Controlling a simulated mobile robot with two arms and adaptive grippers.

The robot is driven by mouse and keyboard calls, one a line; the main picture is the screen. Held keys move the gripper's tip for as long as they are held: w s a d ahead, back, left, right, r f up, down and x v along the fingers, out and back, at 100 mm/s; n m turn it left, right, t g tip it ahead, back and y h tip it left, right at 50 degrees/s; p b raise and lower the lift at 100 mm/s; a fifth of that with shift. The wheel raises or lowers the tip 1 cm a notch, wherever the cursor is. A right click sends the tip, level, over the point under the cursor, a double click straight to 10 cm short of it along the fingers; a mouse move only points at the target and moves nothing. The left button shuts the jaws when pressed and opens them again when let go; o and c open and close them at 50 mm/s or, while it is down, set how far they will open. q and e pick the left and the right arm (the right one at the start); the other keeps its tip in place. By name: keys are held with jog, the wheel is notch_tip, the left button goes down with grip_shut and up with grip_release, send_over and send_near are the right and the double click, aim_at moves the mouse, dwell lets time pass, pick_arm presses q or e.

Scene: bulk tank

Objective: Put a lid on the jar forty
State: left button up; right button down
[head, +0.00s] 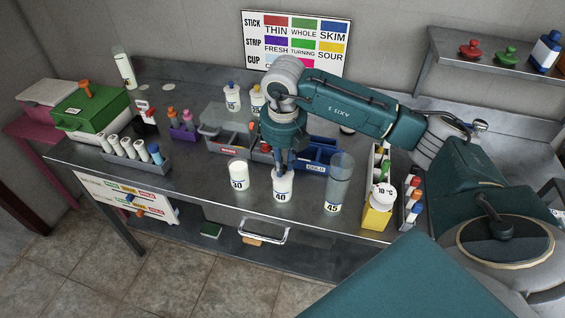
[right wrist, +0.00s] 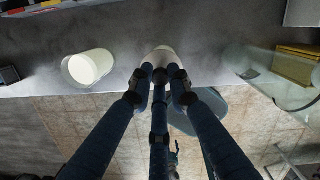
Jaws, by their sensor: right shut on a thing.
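The jar forty (head: 281,190) is a small white jar with a "40" label, upright near the front edge of the steel bench. My right gripper (head: 282,168) points down right over its mouth. In the right wrist view the fingers of my right gripper (right wrist: 161,76) close together on a pale piece at the jar's top. This looks like a lid, but the fingers hide most of it, and I cannot tell whether it sits on the rim. Pale flat discs (head: 143,103), perhaps lids, lie at the back left. My left gripper is not in view.
Jar 30 (head: 238,174) stands close on the left, open at the top in the right wrist view (right wrist: 90,67). The tall clear jar 45 (head: 338,183) stands on the right. Grey (head: 226,128) and blue (head: 316,155) bins are behind. A yellow holder (head: 377,216) is farther right.

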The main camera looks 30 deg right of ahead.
jog(key=c, duration=1.6)
grip_release()
jog(key=shift+o, duration=0.2)
notch_tip(320, 180, up, 12)
jog(key=s, duration=0.1)
jog(key=shift+s+a, duration=0.2)
jog(key=shift+a, duration=0.2)
